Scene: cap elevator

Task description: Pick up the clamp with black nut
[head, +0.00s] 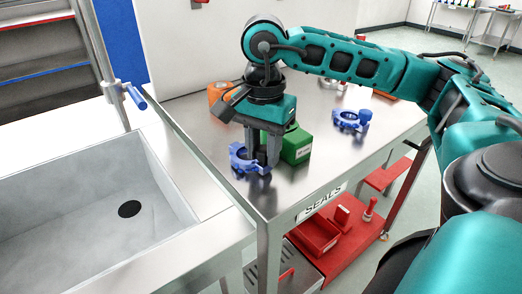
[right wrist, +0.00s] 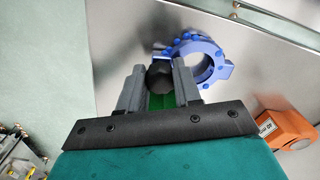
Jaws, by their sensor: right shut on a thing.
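The blue clamp with the black nut (head: 239,159) is near the front left corner of the steel table. In the right wrist view, its blue ring (right wrist: 206,62) extends beyond the fingers and its round black nut (right wrist: 160,77) lies between them. My right gripper (head: 262,158) points down and is shut on the clamp at the nut. In the head view the fingers hide the nut. I cannot tell whether the clamp touches the table. A second blue clamp (head: 350,121) with a blue nut lies further right. My left gripper is not in view.
A green box (head: 297,144) stands just right of my right gripper. An orange box (head: 217,91) is behind it, also in the right wrist view (right wrist: 287,129). A sink (head: 90,200) is at left. Red bins (head: 316,236) sit below the table labelled SEALS.

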